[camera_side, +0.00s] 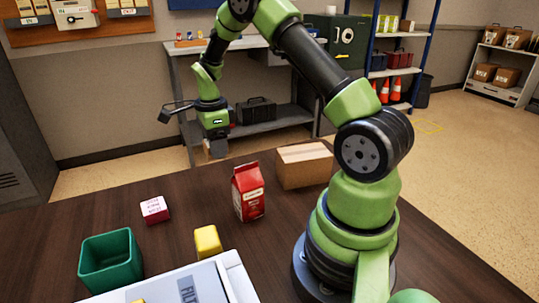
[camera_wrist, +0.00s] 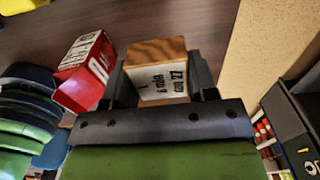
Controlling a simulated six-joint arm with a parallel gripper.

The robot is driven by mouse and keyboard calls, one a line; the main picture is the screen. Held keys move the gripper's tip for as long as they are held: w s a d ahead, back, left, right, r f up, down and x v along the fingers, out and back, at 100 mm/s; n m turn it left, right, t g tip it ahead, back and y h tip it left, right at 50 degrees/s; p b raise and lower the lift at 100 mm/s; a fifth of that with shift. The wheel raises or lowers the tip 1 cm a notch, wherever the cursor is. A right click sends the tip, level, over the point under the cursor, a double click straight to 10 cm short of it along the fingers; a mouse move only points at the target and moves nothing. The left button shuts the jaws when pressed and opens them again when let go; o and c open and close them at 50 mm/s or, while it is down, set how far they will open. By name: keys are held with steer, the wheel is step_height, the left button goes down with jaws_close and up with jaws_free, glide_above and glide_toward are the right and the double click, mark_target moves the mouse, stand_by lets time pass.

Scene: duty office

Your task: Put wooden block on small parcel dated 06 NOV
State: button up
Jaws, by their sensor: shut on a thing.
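My gripper (camera_side: 217,152) hangs above the far side of the table in the side view, left of the red carton. In the wrist view its dark fingers (camera_wrist: 162,82) are shut on a wooden block (camera_wrist: 158,50) with a wood-grain face and a pale printed face. The block cannot be made out clearly in the side view. A brown cardboard parcel (camera_side: 305,167) with a paler tape strip stands on the table, right of and behind the carton. No date is legible on it, and I cannot pick it out in the wrist view.
The red carton (camera_side: 249,192) stands beside the parcel and shows in the wrist view (camera_wrist: 84,72). The far-left tabletop is clear.

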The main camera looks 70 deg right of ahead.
steer(key=s+d+r, duration=0.4)
steer(key=s+d, duration=0.2)
steer(key=s, duration=0.1)
step_height(320, 180, up, 4)
glide_above(295, 154)
steer(key=f, duration=0.4)
steer(key=shift+a+f, duration=0.2)
steer(key=shift+f, duration=2.6)
steer(key=shift+f, duration=0.1)
steer(key=o, duration=0.9)
steer(key=shift+d, duration=0.1)
